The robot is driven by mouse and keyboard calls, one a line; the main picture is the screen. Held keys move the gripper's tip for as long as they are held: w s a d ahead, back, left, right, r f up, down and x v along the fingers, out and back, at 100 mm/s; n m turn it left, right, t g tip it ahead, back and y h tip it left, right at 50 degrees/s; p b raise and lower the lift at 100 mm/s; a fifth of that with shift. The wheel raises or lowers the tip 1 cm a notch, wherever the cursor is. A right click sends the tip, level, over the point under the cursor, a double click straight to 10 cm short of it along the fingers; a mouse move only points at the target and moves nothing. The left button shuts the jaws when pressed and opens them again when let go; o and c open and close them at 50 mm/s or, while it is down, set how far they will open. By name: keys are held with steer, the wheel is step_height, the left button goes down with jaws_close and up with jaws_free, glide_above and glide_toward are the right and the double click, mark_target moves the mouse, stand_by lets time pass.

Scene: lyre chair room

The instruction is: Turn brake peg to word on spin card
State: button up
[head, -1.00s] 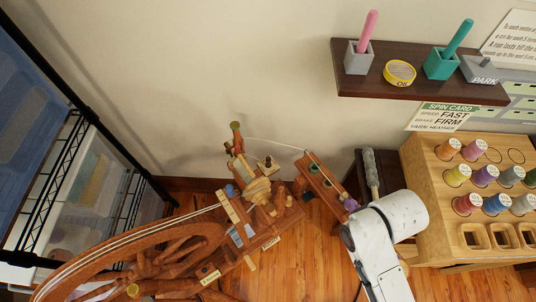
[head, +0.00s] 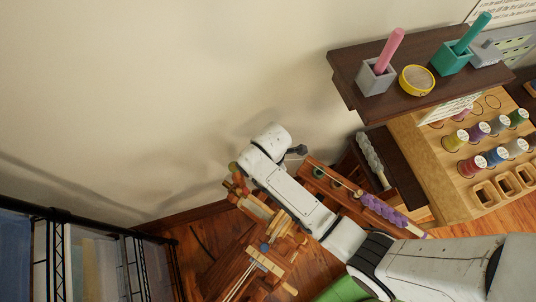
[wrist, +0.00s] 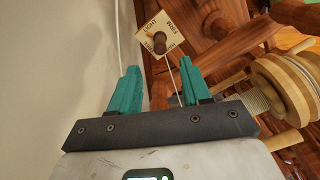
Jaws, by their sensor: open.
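The brake peg (wrist: 160,46) is a dark brown knob on a square cream plate (wrist: 143,33) with words around its edge. LIGHT reads at its upper left; the other words are small or turned, and I cannot tell which word the peg points to. My gripper (wrist: 158,84) is open, its two teal fingers pointing toward the plate, with the peg beyond the gap and apart from them. In the head view my arm hides the peg. The spin card (head: 452,108) hangs under the shelf, foreshortened; its text is unreadable now, but earlier it read SPEED FAST, BRAKE FIRM, YARN HEATHER.
A wooden bobbin and flyer (wrist: 285,90) sit close right of my gripper. A cream cord passes near the fingers. The wall is close on the left. A dark shelf (head: 350,85) with cups and a yellow tin (head: 417,80) juts out above a spool rack (head: 430,165).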

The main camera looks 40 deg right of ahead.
step_height(320, 180, down, 9)
steer(key=shift+r+b, duration=0.1)
steer(key=shift+b, duration=0.35)
jaws_close()
stand_by(0.3)
